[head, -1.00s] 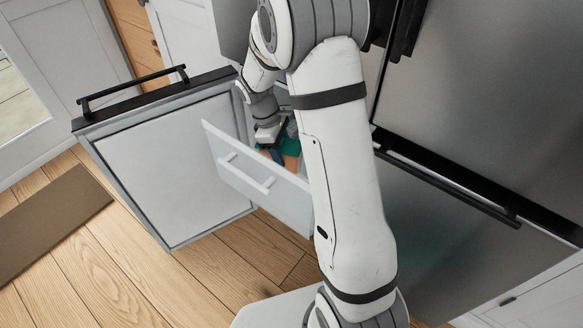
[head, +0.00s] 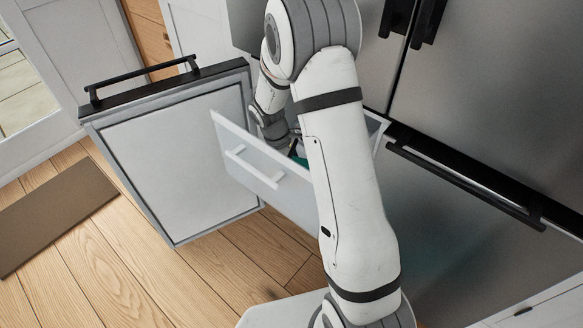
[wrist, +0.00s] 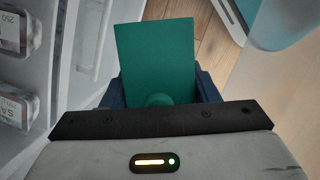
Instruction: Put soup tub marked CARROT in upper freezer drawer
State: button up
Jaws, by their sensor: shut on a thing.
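My gripper (wrist: 158,92) is shut on a green, flat-topped block-like thing (wrist: 157,55) between its dark blue fingers. No CARROT mark is readable on it, so I cannot tell if it is the soup tub. In the head view my gripper (head: 279,137) is low, at the pulled-out white freezer drawer (head: 258,165). A small green patch (head: 299,158) shows beside it, partly hidden by the drawer front and my arm. I cannot tell whether the held thing touches the drawer floor.
The freezer door (head: 180,155) stands open at left, with a black handle (head: 142,80). Closed steel doors (head: 490,110) are at right. In the wrist view, labelled packs (wrist: 13,107) sit in a pale rack at left. Wood floor (head: 115,255) is clear in front.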

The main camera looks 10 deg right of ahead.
jog(key=o, duration=0.9)
jog(key=shift+o, duration=0.2)
jog(key=p+v, duration=0.4)
jog(key=v, duration=0.8)
jog(key=shift+a+r, duration=0.1)
jog(key=s+d+r+m+t+y+p, duration=0.1)
jog(key=s+r+m+p, duration=0.3)
jog(key=s+r+p, duration=0.3)
jog(key=s+d+r+m+t+y+p, duration=0.1)
jog(key=s+r+p, duration=0.7)
jog(key=r, duration=1)
jog(key=s+d+r+m+t+p, duration=0.1)
jog(key=s+r+m+p, duration=0.5)
jog(key=r, duration=0.6)
jog(key=s+t+p, duration=0.1)
jog(key=s+p, duration=0.1)
jog(key=shift+d+r+m+y+p, duration=0.2)
jog(key=shift+r+m+y+p, duration=0.1)
jog(key=shift+y, duration=0.1)
